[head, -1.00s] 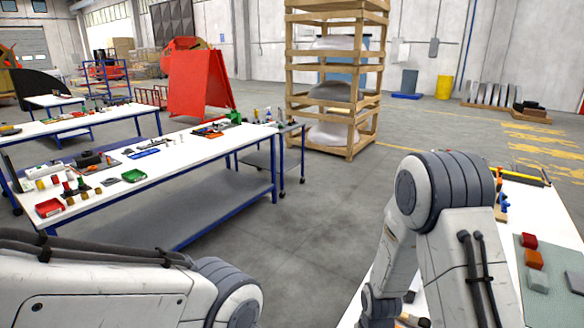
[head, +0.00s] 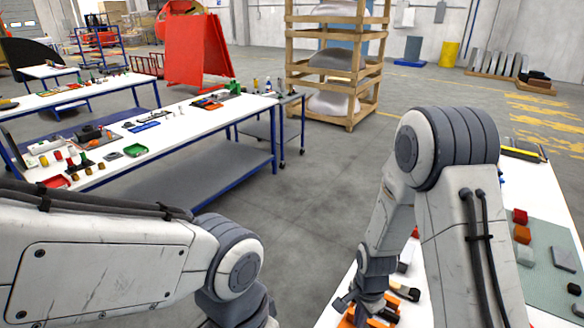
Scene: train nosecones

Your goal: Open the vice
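I cannot make out a vice for certain. A small green object (head: 234,88) stands at the far end of the long white table; it is too small to tell whether it is a vice. A bit of blue (head: 501,178) shows on the right-hand table, mostly hidden by my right arm. My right gripper (head: 362,302) is low over the left edge of that table, near orange and black items; its finger opening is not clear. My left arm comes in from the lower left, and its gripper is below the picture.
The long white table (head: 190,135) holds trays, cups and tools. The right-hand table (head: 556,190) carries a green mat (head: 545,285) with red, orange and grey blocks. A wooden rack (head: 350,118) stands behind. Grey floor (head: 310,205) between the tables is clear.

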